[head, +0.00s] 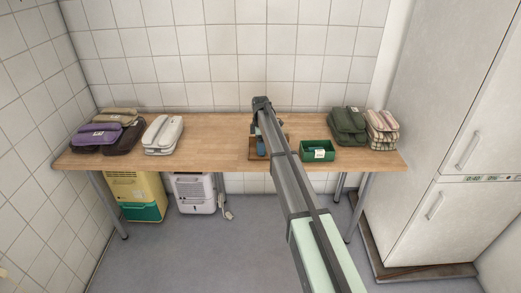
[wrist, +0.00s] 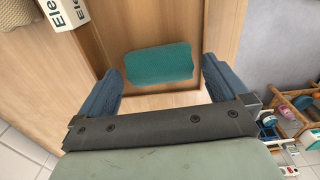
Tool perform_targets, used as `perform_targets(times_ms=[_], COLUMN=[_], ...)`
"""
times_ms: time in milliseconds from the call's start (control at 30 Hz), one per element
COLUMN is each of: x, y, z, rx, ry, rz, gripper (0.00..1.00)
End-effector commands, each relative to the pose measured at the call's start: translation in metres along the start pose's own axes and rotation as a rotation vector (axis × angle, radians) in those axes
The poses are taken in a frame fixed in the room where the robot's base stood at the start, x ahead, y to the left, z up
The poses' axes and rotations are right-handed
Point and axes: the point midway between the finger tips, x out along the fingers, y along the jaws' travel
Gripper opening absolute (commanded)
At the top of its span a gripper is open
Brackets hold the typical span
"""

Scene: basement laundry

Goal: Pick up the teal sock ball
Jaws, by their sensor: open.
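The teal sock ball (wrist: 159,63) shows in the wrist view as a rounded teal block inside a shallow wooden tray (wrist: 115,30). My gripper (wrist: 161,70) is open, with one blue finger on each side of the sock ball in the picture. Clear gaps show between the fingers and the sock ball, and I cannot tell how far above it they are. In the head view my arm reaches over the table and hides most of the tray (head: 253,154), and I cannot make out the sock ball there for certain.
The wooden table (head: 215,140) holds a green bin (head: 318,155) right of my arm, dark green folded cloths (head: 347,125) farther right and a white bundle (head: 163,134) at left. A fridge (head: 450,130) stands at right. A white lettered box (wrist: 62,14) is near my gripper.

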Motion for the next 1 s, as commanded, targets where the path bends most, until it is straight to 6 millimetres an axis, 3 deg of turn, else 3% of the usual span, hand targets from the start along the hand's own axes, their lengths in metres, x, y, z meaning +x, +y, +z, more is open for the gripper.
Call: perform_targets(times_ms=[167,733,1000], x=[0.0,-0.0004,-0.0026], y=[0.0001,0.0001,0.0001], z=[-0.0001,-0.0001,0.0], rx=[0.0,0.0,0.0], ry=[0.0,0.0,0.0], rz=[0.0,0.0,0.001], gripper=[1.0,0.46,0.45])
